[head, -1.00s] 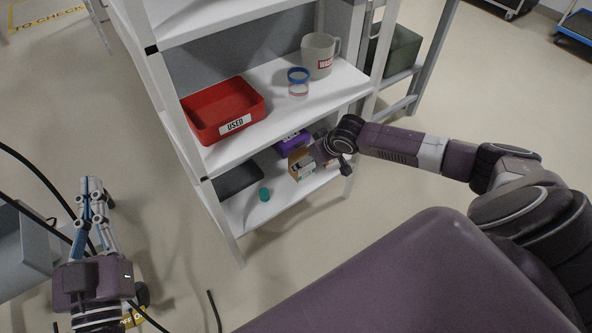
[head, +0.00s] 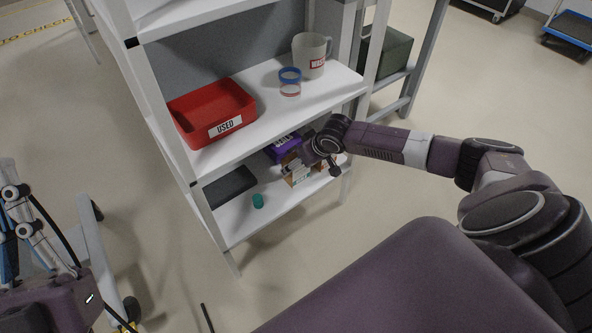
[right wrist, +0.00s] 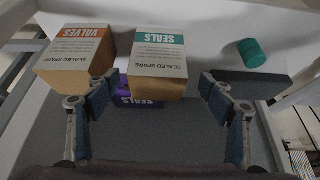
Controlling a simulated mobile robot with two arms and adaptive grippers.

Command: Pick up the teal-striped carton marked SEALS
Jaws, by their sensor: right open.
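The teal-striped SEALS carton (right wrist: 158,62) is in the middle of the right wrist view, its lettering upside down. My right gripper (right wrist: 158,92) is open, with one finger to each side of this carton and visible gaps between. In the head view my right gripper (head: 312,160) is at the lower shelf, partly covering the cartons (head: 298,178); I cannot tell there which is which. My left gripper (head: 14,215) is at the left edge of the head view, its fingertips cut off.
The orange-striped VALVES carton (right wrist: 75,58) stands close beside my left-hand finger in the right wrist view. A purple SEALS box (head: 284,146), dark tray (head: 230,187) and teal cylinder (head: 258,200) share the lower shelf. The red USED bin (head: 212,108) is above.

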